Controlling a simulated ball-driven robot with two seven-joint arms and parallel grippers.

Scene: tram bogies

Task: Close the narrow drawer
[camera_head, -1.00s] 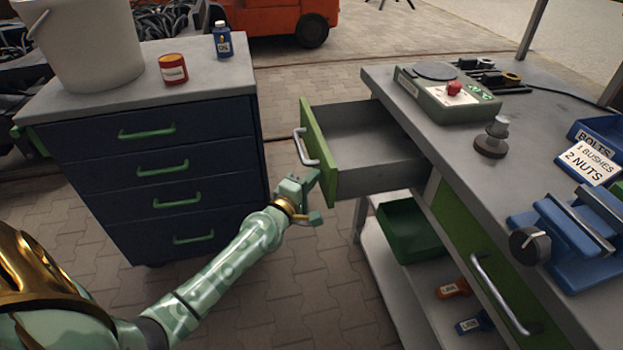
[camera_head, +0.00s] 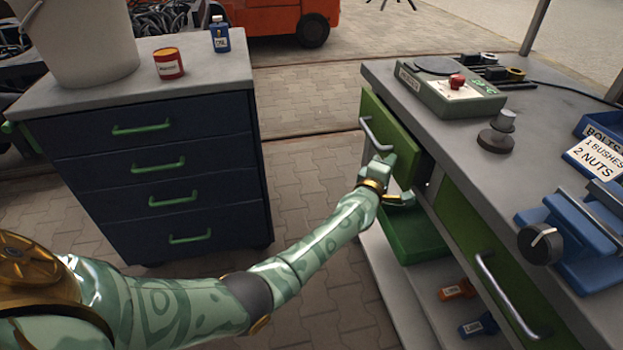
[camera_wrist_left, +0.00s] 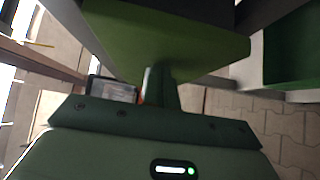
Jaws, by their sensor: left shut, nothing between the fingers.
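The narrow drawer has a green front (camera_head: 397,137) with a grey bar handle (camera_head: 375,136), under the left end of the grey workbench. It stands slightly out from the bench, with a short stretch of its side showing. My left gripper (camera_head: 388,161) is shut and empty, its tips at the lower part of the drawer front, below the handle. In the left wrist view the green front (camera_wrist_left: 170,42) is right at the shut fingers (camera_wrist_left: 158,88); exact contact is hard to tell. My right gripper is not in view.
A wider green drawer (camera_head: 490,262) sits shut in the workbench (camera_head: 455,140). A green bin (camera_head: 412,238) is on the shelf below. A dark blue cabinet (camera_head: 160,165) stands at left, with paved floor between. A scale (camera_head: 450,92) and blue vise (camera_head: 575,235) are on the bench.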

